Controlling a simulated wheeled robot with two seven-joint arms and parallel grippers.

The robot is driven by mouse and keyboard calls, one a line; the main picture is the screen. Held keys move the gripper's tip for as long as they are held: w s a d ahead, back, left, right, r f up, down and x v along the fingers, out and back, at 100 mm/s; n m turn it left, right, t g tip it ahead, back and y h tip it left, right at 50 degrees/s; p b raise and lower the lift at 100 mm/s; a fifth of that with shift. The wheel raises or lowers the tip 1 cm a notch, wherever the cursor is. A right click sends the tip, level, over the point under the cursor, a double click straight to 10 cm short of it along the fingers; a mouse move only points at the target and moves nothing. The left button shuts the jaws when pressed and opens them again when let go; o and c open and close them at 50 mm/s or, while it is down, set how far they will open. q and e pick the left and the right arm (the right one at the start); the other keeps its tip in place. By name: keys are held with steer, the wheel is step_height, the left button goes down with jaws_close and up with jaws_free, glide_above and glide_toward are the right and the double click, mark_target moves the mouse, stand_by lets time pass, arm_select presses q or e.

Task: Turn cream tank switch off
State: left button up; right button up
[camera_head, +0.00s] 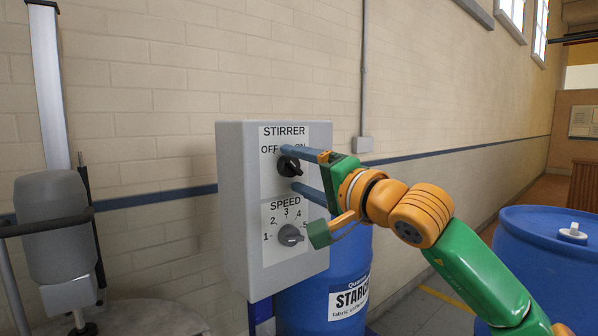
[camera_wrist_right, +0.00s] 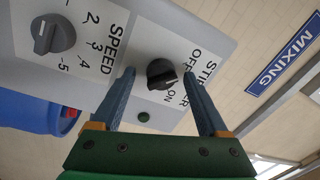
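A grey control box (camera_head: 233,200) on the left of the head view carries a STIRRER switch, a black rotary knob (camera_head: 289,166) marked OFF and ON. In the wrist view the fingertips (camera_wrist_right: 158,73) stand apart from the knob, with gaps on both sides. No label naming a cream tank is readable. My left gripper is out of view.
A grey SPEED knob (camera_head: 290,235) sits below the switch, close to my gripper's lower part. A blue drum (camera_head: 349,265) labelled STARCH stands behind the box. Another blue drum (camera_head: 545,262) is at right. A grey stirrer unit (camera_head: 53,225) stands at left.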

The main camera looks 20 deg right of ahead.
steer(key=shift+s+d+f+b, duration=0.15)
steer(key=shift+s+b, duration=0.2)
steer(key=shift+b, duration=0.1)
steer(key=b+v, duration=0.3)
steer(key=v, duration=0.3)
steer(key=shift+s, duration=0.2)
